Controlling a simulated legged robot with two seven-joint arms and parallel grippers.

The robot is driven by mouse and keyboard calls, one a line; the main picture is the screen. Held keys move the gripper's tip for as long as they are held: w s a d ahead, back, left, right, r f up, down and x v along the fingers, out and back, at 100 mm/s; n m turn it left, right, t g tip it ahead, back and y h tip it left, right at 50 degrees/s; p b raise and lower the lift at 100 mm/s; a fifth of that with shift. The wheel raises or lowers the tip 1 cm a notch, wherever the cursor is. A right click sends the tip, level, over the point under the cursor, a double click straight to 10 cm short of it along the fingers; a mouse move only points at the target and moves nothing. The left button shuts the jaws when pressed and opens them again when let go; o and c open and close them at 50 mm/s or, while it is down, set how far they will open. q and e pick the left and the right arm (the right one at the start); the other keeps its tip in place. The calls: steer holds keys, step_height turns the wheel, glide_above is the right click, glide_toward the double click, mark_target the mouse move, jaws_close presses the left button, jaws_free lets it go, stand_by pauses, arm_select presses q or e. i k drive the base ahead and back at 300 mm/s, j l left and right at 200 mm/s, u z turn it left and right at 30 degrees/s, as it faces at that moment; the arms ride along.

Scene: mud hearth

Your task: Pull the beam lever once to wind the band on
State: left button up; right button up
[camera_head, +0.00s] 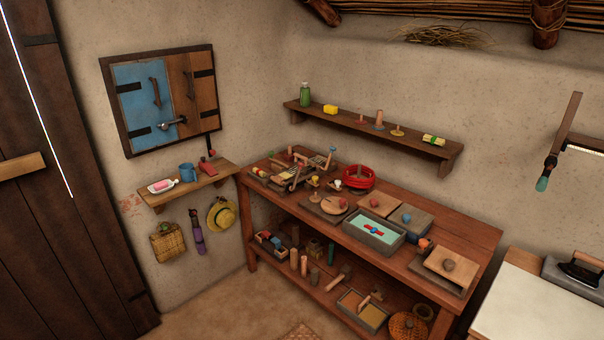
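A wooden workbench (460,228) stands against the back wall. On its far left end is a small wooden frame device (290,176) with several coloured parts. A slanted wooden arm with a light blue end (331,152) rises beside it. These may be the band loom and its beam lever, but they are too small to tell for sure, and no band shows clearly. Neither of my grippers is in view, and nothing is seen touching the bench.
A lower shelf holds blocks and pegs. A wall shelf (374,130) hangs above. A white-topped table with an iron (582,268) stands right. Floor shows at front left.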

mark_target(301, 164)
steer(key=i, duration=1.15)
steer(key=i+j, duration=0.1)
steer(key=i, duration=1.05)
steer(key=l+z, duration=0.05)
